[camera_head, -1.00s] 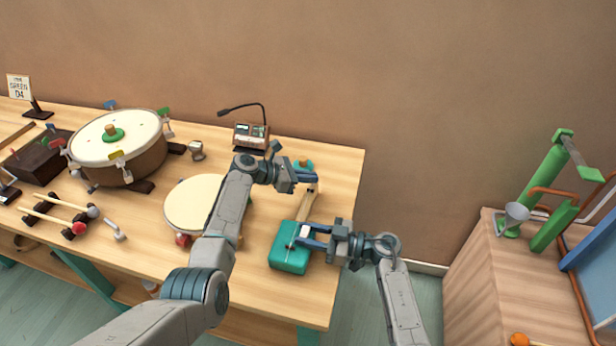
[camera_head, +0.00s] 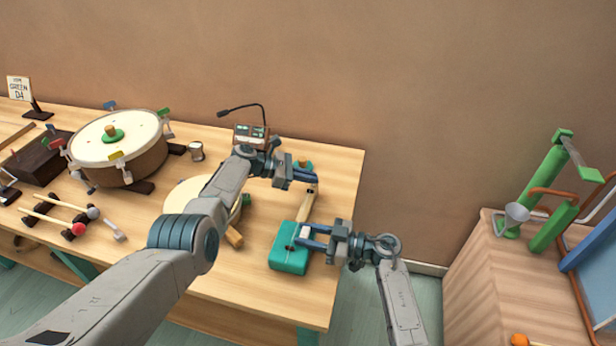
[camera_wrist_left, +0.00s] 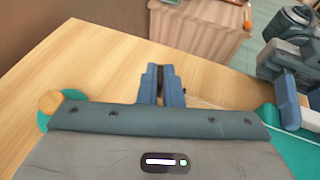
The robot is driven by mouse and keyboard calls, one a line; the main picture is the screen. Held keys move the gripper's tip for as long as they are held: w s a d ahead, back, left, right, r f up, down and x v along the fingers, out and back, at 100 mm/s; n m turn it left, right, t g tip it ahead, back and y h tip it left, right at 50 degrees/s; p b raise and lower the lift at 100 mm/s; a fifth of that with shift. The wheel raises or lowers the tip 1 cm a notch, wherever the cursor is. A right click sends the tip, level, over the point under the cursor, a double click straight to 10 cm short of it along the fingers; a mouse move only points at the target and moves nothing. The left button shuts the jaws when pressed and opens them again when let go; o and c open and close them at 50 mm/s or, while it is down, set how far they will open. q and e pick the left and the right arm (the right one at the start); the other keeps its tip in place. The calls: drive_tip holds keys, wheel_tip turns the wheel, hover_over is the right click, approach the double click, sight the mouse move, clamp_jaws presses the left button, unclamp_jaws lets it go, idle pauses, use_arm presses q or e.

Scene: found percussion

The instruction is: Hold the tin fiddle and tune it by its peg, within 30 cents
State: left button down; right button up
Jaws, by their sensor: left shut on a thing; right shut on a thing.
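The tin fiddle (camera_head: 283,262) lies near the table's right end, its teal body toward the front and its pale wooden neck (camera_head: 304,208) running back. A teal end piece with a wooden knob (camera_head: 302,165) is at the far end; it also shows in the left wrist view (camera_wrist_left: 48,104). My left gripper (camera_head: 315,179) is shut at the neck's far end, apparently on the peg, which its fingers hide. Its closed fingers show in the left wrist view (camera_wrist_left: 160,82). My right gripper (camera_head: 302,238) is shut on the fiddle where neck meets body, by a white block (camera_head: 305,231).
A meter box (camera_head: 250,133) with a gooseneck microphone stands behind my left gripper. A drum (camera_head: 120,150), mallets (camera_head: 60,215) and a round pale skin (camera_head: 185,193) are to the left. A wooden cabinet (camera_head: 520,280) stands to the right, beyond a gap.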

use_arm(q)
drive_tip(key=shift+a, duration=0.1)
drive_tip(key=c, duration=1.6)
unclamp_jaws()
drive_tip(key=v, duration=1.2)
